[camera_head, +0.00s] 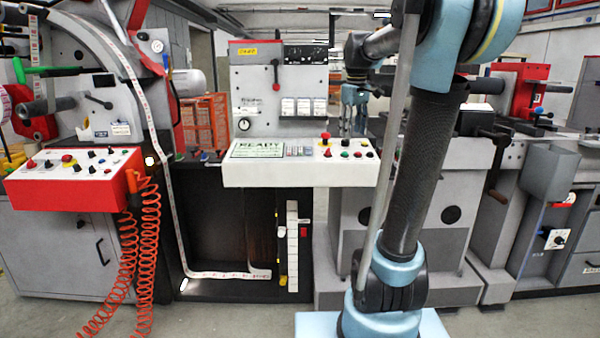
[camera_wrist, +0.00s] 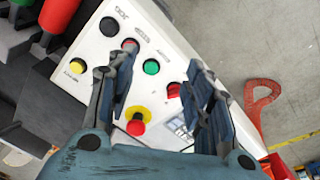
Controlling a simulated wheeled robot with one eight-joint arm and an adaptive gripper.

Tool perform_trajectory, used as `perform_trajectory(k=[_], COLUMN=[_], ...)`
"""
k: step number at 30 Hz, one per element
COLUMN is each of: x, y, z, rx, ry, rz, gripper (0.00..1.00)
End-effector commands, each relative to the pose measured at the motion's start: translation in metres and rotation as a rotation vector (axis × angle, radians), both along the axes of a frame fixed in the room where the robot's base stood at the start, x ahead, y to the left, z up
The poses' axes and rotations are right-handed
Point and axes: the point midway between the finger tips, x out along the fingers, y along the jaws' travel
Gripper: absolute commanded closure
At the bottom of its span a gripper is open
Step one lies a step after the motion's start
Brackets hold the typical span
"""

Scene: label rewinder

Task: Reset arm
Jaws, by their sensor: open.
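My gripper (camera_head: 354,98) hangs fingers-down above the right end of the white control panel (camera_head: 270,176) in the head view. In the wrist view my gripper (camera_wrist: 162,85) is open, its two dark fingers apart with nothing held between them. Under and between the fingers lie the panel's green button (camera_wrist: 151,67), a red button (camera_wrist: 174,90) and a red mushroom knob on a yellow base (camera_wrist: 137,124). The fingers hide parts of the panel. Whether the fingertips touch it cannot be told.
A red control box (camera_head: 75,180) with coiled orange hoses (camera_head: 140,250) stands at the left. A screen reading READY (camera_head: 257,148) is on the white panel. A grey machine with a black crank handle (camera_head: 497,165) stands at the right. Bare floor shows in front.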

Motion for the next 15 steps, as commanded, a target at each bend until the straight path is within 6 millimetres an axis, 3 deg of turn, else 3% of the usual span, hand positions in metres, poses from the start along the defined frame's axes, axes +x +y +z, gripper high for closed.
perform_trajectory(k=[3, 15], x=[-0.037, -0.153], y=[-0.001, -0.002], z=[-0.021, -0.107], rx=[0.011, 0.049], ry=[-0.007, -0.027], rz=[-0.057, -0.254], gripper=[0.53, 0.53])
